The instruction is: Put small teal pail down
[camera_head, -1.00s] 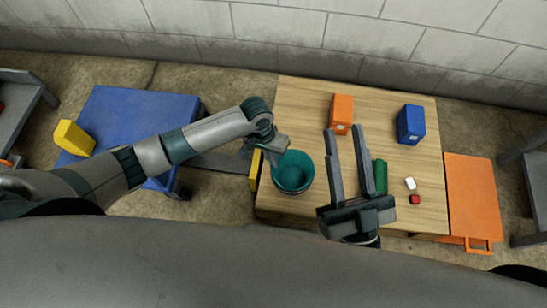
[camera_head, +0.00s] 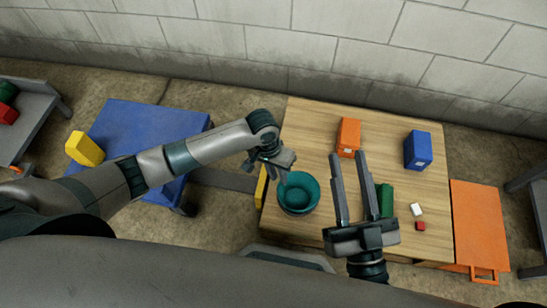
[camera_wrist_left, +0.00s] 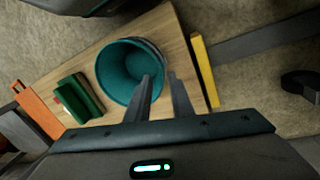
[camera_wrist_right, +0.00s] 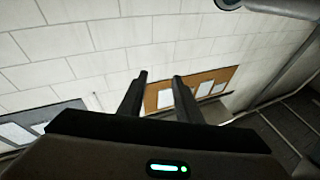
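The small teal pail (camera_head: 298,193) stands upright on the wooden table (camera_head: 310,125), near its front left corner. It also shows in the left wrist view (camera_wrist_left: 120,72), where I look down into it. My left gripper (camera_head: 285,173) is at the pail's rim. In the left wrist view its fingers (camera_wrist_left: 161,78) are apart, one over the pail's inside and one outside the wall, with a visible gap. My right gripper (camera_head: 349,158) is open and empty above the table, right of the pail; its fingers (camera_wrist_right: 160,78) also show in the right wrist view.
An orange box (camera_head: 348,137), a blue box (camera_head: 418,150), a green block (camera_head: 385,200), a white block (camera_head: 416,210) and a red cube (camera_head: 420,226) are on the table. A yellow piece (camera_head: 261,187) is at its left edge. A blue platform (camera_head: 150,130) stands left.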

